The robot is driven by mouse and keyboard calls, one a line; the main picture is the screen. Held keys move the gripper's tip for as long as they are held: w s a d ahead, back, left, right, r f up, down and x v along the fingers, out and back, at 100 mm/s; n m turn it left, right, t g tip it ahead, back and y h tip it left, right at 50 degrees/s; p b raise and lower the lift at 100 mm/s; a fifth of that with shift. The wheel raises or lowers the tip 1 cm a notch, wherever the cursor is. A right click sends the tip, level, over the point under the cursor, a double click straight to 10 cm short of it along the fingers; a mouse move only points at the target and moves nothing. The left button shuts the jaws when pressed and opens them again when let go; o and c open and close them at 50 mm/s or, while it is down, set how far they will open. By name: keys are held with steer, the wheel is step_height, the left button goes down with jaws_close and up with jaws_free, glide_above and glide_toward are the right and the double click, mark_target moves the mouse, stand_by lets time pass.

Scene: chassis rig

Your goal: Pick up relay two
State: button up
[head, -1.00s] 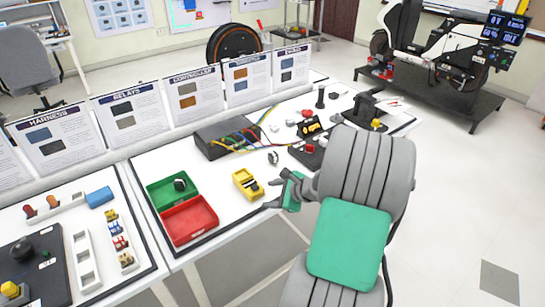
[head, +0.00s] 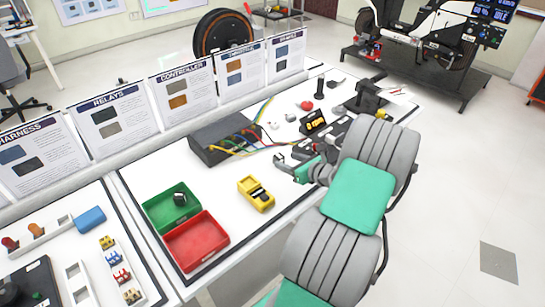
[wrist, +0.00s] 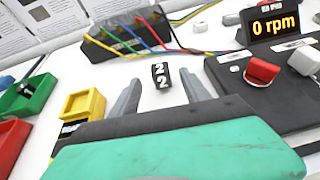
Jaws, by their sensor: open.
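Relay two, a small black block with white 2s on it (wrist: 161,74), stands on the white bench in the wrist view. My gripper (wrist: 162,88) is open, with one grey finger to the left of the relay and one to the right. The relay shows in the gap near the fingertips, and I see no contact. How deep it sits between the fingers is hard to tell. In the head view my gripper (head: 283,165) is low over the bench, and I cannot make out the relay there.
A dark box with coloured wires (head: 222,138) stands behind the gripper. A black panel with a red knob (wrist: 262,72) is close on the right.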

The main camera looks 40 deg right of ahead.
mark_target(282, 159)
steer(key=x, duration=0.6)
steer(key=shift+d+f, duration=0.15)
steer(key=shift+f, duration=0.1)
steer(key=shift+c, duration=0.2)
jaws_close()
